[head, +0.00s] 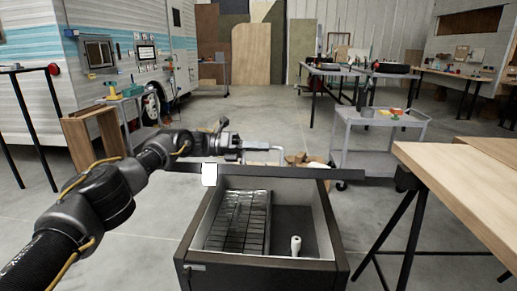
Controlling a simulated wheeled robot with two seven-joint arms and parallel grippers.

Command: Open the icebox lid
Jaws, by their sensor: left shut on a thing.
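The icebox (190,245) is a dark box with a pale inner wall, seen from above and open at the top. Its lid (310,173) is raised at the far side and shows nearly edge-on as a thin dark strip. A bent silver handle (270,149) stands just above the lid strip. My left gripper (240,148) reaches in from the left and is shut on the handle; its fingertips are small in the view. My right gripper is not in view.
Inside the icebox are a wire rack (238,222) and a small white bottle-like thing (295,246). A wooden-topped table (470,185) stands close on the right. A grey cart (375,118) stands behind. Open concrete floor lies beyond the icebox.

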